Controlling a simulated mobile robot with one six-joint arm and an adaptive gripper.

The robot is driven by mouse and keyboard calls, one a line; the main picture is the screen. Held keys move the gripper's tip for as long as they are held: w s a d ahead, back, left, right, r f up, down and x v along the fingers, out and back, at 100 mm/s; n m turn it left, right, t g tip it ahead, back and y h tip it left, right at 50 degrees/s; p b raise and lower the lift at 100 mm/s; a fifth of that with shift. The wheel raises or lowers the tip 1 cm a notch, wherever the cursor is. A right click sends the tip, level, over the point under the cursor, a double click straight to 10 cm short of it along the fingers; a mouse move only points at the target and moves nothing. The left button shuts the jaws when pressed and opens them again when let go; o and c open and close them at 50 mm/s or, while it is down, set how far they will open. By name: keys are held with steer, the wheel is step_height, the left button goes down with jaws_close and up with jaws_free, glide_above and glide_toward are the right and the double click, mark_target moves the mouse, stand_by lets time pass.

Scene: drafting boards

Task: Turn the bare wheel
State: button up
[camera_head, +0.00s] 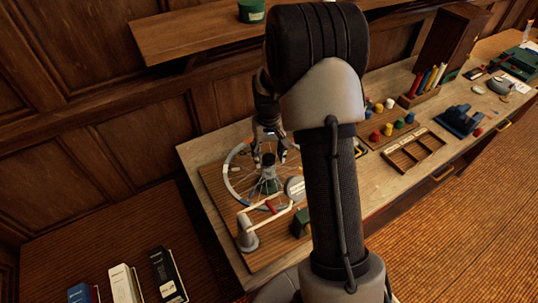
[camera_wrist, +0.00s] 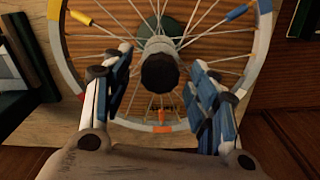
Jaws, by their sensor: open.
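The bare wheel (camera_head: 228,187) lies flat on a wooden board at the left end of the bench. It has a pale rim with coloured patches and thin spokes. In the wrist view, the wheel (camera_wrist: 267,45) fills the upper part, with a dark round hub cap (camera_wrist: 160,72) at its centre. My gripper (camera_head: 268,160) is over the wheel near the hub. In the wrist view my gripper (camera_wrist: 165,75) is open, one finger on each side of the hub, with nothing held. I cannot tell whether the fingers touch it. My arm hides part of the wheel's right side in the head view.
A grey-and-red handled fixture (camera_head: 248,237) stands at the board's front. A small green block (camera_head: 300,223) is beside my arm. Coloured pegs (camera_head: 388,129) and a divided wooden tray (camera_head: 413,151) lie to the right. A shelf (camera_head: 200,32) is above the bench.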

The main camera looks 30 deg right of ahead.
steer(key=shift+c, duration=0.6)
jaws_close()
